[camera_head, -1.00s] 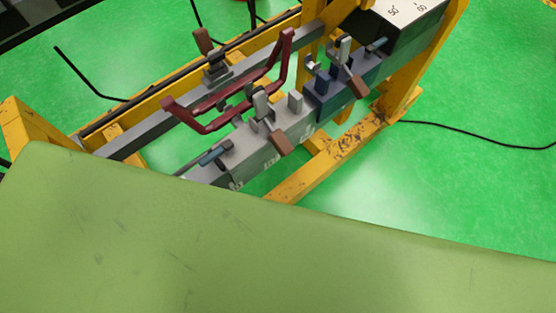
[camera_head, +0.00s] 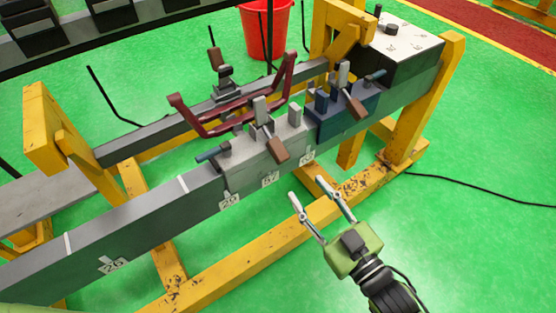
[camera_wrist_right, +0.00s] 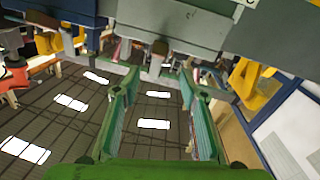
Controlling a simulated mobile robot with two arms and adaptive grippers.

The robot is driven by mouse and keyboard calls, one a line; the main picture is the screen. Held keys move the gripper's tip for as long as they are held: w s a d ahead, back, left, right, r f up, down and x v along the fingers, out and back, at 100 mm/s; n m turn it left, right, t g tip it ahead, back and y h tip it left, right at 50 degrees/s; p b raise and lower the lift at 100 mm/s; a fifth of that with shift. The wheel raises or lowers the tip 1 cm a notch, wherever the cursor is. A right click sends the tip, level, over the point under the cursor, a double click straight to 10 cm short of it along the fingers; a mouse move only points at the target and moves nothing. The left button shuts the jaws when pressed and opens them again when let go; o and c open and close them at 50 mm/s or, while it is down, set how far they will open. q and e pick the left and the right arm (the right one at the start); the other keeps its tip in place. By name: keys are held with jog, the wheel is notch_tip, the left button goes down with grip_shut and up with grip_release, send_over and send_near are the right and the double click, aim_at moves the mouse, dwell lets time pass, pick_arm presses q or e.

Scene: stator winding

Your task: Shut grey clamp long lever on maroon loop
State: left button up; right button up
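The maroon loop (camera_head: 287,68) lies across the rails, one end raised at right, and its near side passes behind the grey clamp. The grey clamp (camera_head: 245,165) sits on the near rail. Its long lever has a brown handle (camera_head: 278,151) pointing down toward the front, with an upright grey arm (camera_head: 260,110) beside the loop. My right gripper (camera_head: 308,190) is open and empty, below and right of the grey clamp, apart from it. In the right wrist view its fingers (camera_wrist_right: 160,72) are spread, with clamp undersides above. My left gripper is not in view.
A blue clamp (camera_head: 335,120) with a brown handle stands right of the grey one. A rear clamp (camera_head: 225,82) has an upright brown handle. A dark box (camera_head: 400,55), yellow frame posts and a red bucket (camera_head: 262,35) stand behind.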

aim_at(284, 160)
jog(key=p+x, duration=0.1)
jog(key=x, duration=1.1)
jog(key=shift+w+a, duration=0.15)
jog(key=shift+w, duration=0.15)
jog(key=shift+c, duration=0.3)
grip_shut()
